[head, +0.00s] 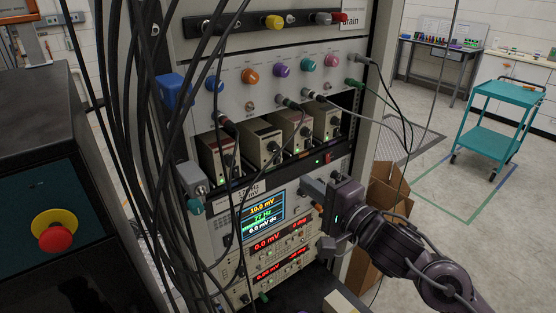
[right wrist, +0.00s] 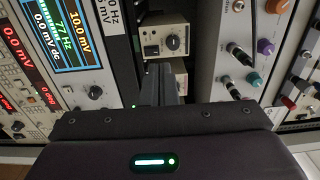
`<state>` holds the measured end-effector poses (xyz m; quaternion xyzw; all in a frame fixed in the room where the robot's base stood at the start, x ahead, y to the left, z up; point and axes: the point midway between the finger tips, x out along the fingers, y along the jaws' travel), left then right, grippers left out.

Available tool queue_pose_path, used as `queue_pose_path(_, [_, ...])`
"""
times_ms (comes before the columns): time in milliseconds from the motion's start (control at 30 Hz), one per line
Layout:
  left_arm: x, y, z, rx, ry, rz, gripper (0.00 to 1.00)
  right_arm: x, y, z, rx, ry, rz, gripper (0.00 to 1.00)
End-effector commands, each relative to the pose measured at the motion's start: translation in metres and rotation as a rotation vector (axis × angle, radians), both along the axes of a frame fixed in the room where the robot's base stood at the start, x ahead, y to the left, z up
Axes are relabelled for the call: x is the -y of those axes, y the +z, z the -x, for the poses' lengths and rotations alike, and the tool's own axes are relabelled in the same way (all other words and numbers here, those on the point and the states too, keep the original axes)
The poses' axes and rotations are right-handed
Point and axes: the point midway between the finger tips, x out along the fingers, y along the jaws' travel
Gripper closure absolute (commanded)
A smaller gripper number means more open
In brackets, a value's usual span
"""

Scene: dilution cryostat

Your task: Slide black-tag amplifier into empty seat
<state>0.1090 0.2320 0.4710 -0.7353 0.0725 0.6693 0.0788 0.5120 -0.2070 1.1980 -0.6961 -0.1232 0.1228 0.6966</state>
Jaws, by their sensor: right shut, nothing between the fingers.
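Several cream box amplifiers stand side by side in an open bay of the rack, among them the leftmost (head: 217,157) and the rightmost (head: 327,122). Each has a dark front knob, and cables hang across some of them. I cannot tell which carries the black tag, and no empty seat shows clearly. In the right wrist view one amplifier (right wrist: 166,42) appears sideways beyond the fingers, with another partly hidden beside it. My right gripper (head: 308,188) is shut and empty, in front of the rack just below the bay. It also shows in the right wrist view (right wrist: 166,84). My left gripper is out of view.
Black cables hang down the rack's left side. Above the bay is a panel (head: 235,98) with coloured knobs and plugged leads; below it are lit meters (head: 280,240). A cardboard box (head: 376,240) stands right of the rack. A teal cart (head: 512,95) stands farther right, with open floor between.

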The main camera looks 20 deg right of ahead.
Motion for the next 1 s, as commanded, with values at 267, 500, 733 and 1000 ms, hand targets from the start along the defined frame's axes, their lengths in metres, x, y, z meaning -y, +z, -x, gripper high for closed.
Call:
queue_pose_path(267, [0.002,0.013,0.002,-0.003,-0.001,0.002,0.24,-0.016,0.004,-0.045,0.003,-0.001,-0.001,1.00])
queue_pose_path(500, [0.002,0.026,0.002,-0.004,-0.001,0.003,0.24,-0.029,0.004,-0.083,0.001,-0.002,-0.001,1.00])
queue_pose_path(733, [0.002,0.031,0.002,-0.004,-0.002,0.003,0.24,-0.037,0.001,-0.102,0.000,-0.002,0.000,1.00])
queue_pose_path(1000, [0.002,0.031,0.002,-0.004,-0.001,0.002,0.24,-0.037,0.000,-0.104,0.000,-0.002,0.000,1.00])
